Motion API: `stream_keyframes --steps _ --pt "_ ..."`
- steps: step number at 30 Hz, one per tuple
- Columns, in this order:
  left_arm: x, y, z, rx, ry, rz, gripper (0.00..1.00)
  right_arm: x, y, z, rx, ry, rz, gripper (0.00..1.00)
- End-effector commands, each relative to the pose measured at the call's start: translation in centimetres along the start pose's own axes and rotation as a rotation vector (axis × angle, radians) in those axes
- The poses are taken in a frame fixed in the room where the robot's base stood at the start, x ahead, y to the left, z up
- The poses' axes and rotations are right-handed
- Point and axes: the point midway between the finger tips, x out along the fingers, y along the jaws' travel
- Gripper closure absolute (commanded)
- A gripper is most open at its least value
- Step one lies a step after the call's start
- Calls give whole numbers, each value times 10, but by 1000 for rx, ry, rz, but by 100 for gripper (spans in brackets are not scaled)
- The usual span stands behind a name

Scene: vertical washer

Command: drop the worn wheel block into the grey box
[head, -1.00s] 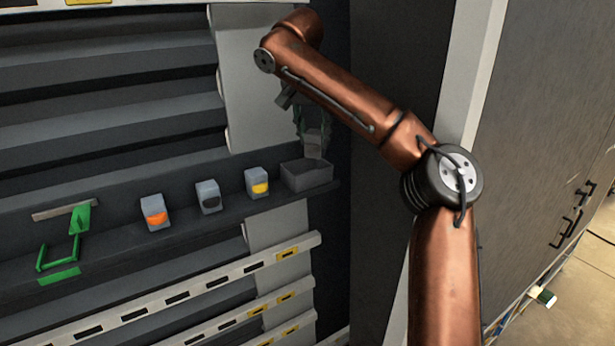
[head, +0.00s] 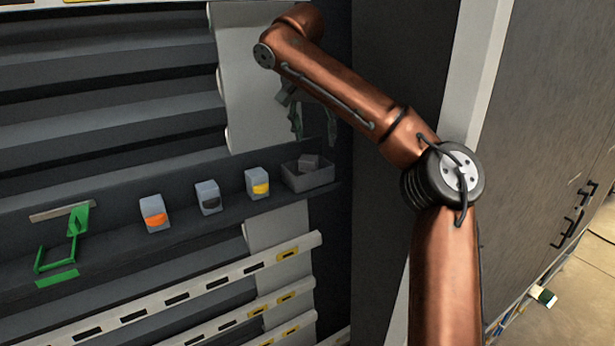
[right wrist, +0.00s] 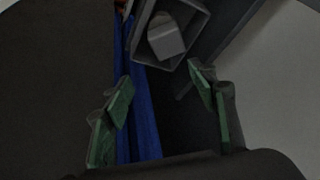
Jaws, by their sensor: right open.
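The grey box (head: 309,180) stands at the right end of the shelf in the head view. A grey wheel block (head: 309,162) is inside it, tilted, with its top above the rim. The right wrist view also shows the block (right wrist: 166,37) within the walls of the box (right wrist: 198,22). My right gripper (head: 314,136) is open and empty above the box, apart from the block. Its green-padded fingers (right wrist: 160,93) are spread wide in the right wrist view. The block's wheel is hidden. My left gripper is not in view.
Blocks with an orange (head: 154,213), a black (head: 208,197) and a yellow (head: 257,183) wheel stand in a row left of the box. A green bracket (head: 68,240) is at the shelf's left. A dark wall rises right of the box.

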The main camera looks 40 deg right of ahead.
Motion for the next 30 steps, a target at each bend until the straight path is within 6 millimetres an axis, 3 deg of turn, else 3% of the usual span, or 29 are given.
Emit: stream_keyframes --steps 13,30 --pt "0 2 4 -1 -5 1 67 -85 -6 0 1 6 0 47" --pt "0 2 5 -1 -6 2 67 -108 -7 -1 -5 0 2 47"
